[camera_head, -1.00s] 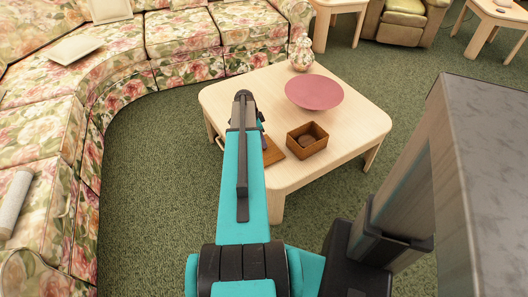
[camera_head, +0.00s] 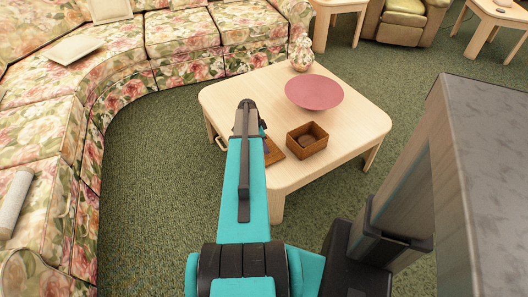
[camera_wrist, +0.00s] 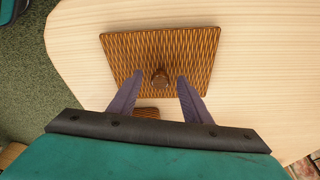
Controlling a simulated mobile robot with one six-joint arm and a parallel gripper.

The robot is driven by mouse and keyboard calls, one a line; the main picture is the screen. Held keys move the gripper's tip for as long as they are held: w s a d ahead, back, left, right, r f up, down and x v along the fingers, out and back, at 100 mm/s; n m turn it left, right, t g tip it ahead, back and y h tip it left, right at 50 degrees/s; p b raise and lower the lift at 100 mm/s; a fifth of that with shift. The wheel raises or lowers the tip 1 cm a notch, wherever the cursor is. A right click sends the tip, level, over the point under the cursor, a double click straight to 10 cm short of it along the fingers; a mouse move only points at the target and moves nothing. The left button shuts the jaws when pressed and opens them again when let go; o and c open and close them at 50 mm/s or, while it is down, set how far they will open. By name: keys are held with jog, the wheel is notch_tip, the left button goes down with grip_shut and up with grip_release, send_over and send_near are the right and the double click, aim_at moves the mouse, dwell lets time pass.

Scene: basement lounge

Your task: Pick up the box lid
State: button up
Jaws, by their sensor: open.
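The box lid (camera_wrist: 190,50) is a flat brown patterned rectangle with a round knob (camera_wrist: 160,78) on top, lying on the pale wooden table. In the wrist view my gripper (camera_wrist: 158,82) is open. Its two purple fingers reach over the lid's near edge, one on each side of the knob, with gaps between. I cannot tell whether they touch the lid. In the head view my arm hides most of the lid (camera_head: 274,153); its right part shows. The open brown box (camera_head: 307,140) stands right of the lid with a round brown thing inside.
The low pale table (camera_head: 345,125) also holds a wide pink bowl (camera_head: 314,92) and a patterned vase (camera_head: 301,53) behind the box. A floral sofa (camera_head: 120,70) curves around the left and back. Green carpet is clear between sofa and table.

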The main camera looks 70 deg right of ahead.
jog(key=shift+c, duration=0.4)
grip_shut()
jog(key=shift+r, duration=0.15)
jog(key=shift+r, duration=0.45)
jog(key=v, duration=0.2)
jog(key=shift+a+r, duration=0.1)
jog(key=shift+r, duration=0.2)
jog(key=w+a+r, duration=0.1)
jog(key=w+a, duration=0.9)
jog(key=w, duration=0.1)
jog(key=shift+w+b, duration=0.25)
jog(key=shift+b, duration=0.15)
jog(key=shift+r, duration=0.2)
